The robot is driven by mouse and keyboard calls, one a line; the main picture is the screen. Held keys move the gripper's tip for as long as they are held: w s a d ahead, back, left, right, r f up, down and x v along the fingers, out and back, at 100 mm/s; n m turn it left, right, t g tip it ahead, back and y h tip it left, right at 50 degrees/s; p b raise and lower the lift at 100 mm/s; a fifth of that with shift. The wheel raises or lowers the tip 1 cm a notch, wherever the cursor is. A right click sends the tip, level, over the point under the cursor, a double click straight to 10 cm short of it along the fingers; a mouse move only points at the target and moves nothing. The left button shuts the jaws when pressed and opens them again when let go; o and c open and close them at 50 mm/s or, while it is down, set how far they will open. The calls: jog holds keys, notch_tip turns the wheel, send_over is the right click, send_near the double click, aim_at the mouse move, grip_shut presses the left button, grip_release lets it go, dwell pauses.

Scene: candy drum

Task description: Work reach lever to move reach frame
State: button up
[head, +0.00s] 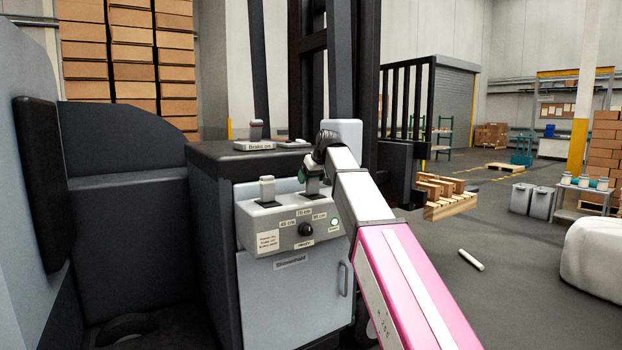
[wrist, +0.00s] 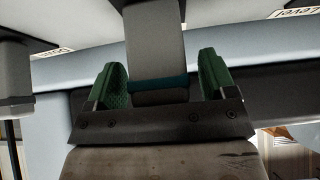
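A grey control panel (head: 287,227) on the truck carries two levers. The left lever (head: 267,188) stands upright and free. The right lever (head: 312,187) is partly hidden by my gripper (head: 310,174). In the wrist view my gripper (wrist: 165,85) has its green finger pads on either side of a grey lever (wrist: 155,45) with a teal band. Narrow gaps show beside the lever, so the fingers look open around it, not clamped. I cannot read which lever is marked reach. The dark mast (head: 313,75) rises behind the panel; the reach frame is not clearly distinguishable.
A black knob (head: 306,229) and a lit green button (head: 334,223) sit on the panel below the levers. A "Brake on" lever block (head: 254,145) is on the dark top behind. A pallet with wooden blocks (head: 449,206) is at the right.

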jog(key=v, duration=1)
jog(key=shift+s+r, duration=0.2)
jog(key=shift+r, duration=0.15)
jog(key=shift+d, duration=0.15)
